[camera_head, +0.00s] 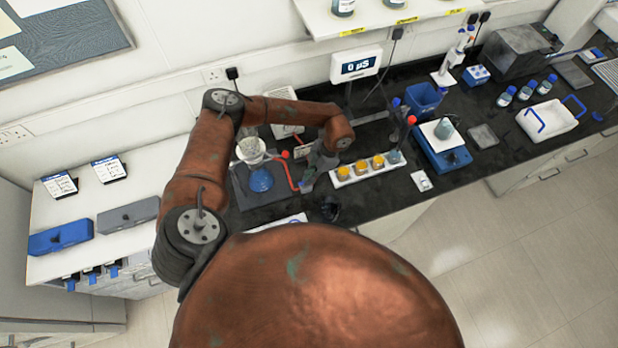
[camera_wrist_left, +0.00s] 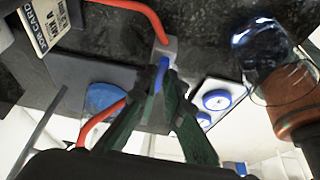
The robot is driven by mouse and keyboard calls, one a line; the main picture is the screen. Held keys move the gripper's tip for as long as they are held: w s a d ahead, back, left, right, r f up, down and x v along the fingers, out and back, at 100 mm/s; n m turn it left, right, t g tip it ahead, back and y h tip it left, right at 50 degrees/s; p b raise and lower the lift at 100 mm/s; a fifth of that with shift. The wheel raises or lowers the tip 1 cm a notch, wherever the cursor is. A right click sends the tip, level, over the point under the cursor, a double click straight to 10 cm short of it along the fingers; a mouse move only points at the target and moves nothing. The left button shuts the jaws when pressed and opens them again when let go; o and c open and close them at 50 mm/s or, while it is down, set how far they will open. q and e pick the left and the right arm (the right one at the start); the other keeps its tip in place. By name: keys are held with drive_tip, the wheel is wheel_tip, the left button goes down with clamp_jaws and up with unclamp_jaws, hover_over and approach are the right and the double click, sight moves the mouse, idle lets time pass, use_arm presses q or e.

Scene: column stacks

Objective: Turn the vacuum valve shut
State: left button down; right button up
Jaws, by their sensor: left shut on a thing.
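The vacuum valve is a small grey block with a blue handle (camera_wrist_left: 162,74), set in a red hose (camera_wrist_left: 138,8) in the left wrist view. My left gripper (camera_wrist_left: 166,82) has its two dark green fingers drawn together on the blue handle. The handle's far side is partly hidden by the fingertips. In the head view the left gripper (camera_head: 308,180) reaches down at the red hose (camera_head: 291,172), and the valve is too small there to tell its angle. My right gripper is not in view.
A blue round piece (camera_head: 261,180) lies on a dark plate left of the gripper, with a clear glass vessel (camera_head: 250,148) behind.

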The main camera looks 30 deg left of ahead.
use_arm(q)
drive_tip(key=m+t+y+b, duration=0.1)
drive_tip(key=m+b, duration=0.2)
drive_tip(key=m, duration=0.1)
drive_tip(key=shift+s, duration=0.15)
drive_tip(key=m+t+b, duration=0.1)
drive_tip(key=m+b, duration=0.1)
drive_tip(key=m, duration=0.1)
drive_tip(key=m+t+b, duration=0.1)
drive_tip(key=m+b, duration=0.1)
drive_tip(key=shift+s+m+y, duration=0.2)
drive_tip(key=shift+m+y, duration=0.1)
drive_tip(key=shift+m, duration=0.1)
drive_tip(key=m+b, duration=0.1)
drive_tip(key=m+t+b, duration=0.1)
drive_tip(key=m+b, duration=0.1)
drive_tip(key=m+t+b, duration=0.1)
drive_tip(key=m, duration=0.1)
drive_tip(key=shift+s+b, duration=0.25)
drive_tip(key=shift+b, duration=0.05)
drive_tip(key=shift+a+r+m+t+h+b, duration=0.15)
drive_tip(key=shift+m+t+h+b, duration=0.4)
drive_tip(key=shift+m+b, duration=0.6)
drive_tip(key=shift+m, duration=0.25)
drive_tip(key=c, duration=2)
unclamp_jaws()
drive_tip(key=shift+s, duration=0.15)
drive_tip(key=shift+c, duration=0.2)
drive_tip(key=v, duration=1.2)
